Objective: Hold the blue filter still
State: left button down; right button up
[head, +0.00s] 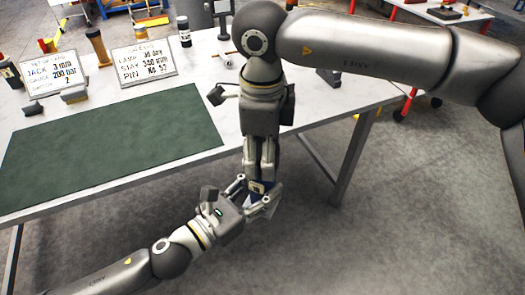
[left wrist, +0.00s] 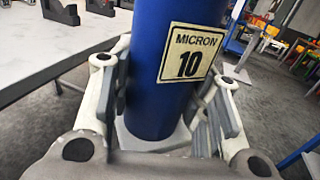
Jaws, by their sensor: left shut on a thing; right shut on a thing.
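The blue filter (left wrist: 155,60) is a blue cylinder with a cream label reading "MICRON 10" in the left wrist view. In the head view only a small part of the filter (head: 265,184) shows between my two grippers, off the table's front edge. My left gripper (head: 257,194) comes in from the lower left and is shut on it. In the left wrist view the fingers of my left gripper (left wrist: 170,110) stand on both sides of it. My right gripper (head: 262,172) reaches down from above and is shut on it too. The fingers hide most of the filter.
A white table (head: 215,65) with a dark green mat (head: 115,140) stands behind. Two sign cards (head: 145,62) (head: 52,75), an amber cylinder (head: 98,47) and a dark bottle (head: 184,32) stand at its back. The floor (head: 400,220) at the right is clear.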

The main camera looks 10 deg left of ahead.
jog(key=m, duration=0.3)
jog(key=shift+a, duration=0.1)
jog(key=o, duration=1.1)
jog(key=shift+r, duration=2.3)
jog(key=shift+c, duration=0.2)
jog(key=shift+r+n, duration=0.55)
jog(key=shift+n, duration=0.05)
notch_tip(320, 180, up, 2)
jog(key=n, duration=0.3)
jog(key=shift+r+n, duration=0.2)
jog(key=shift+n, duration=0.2)
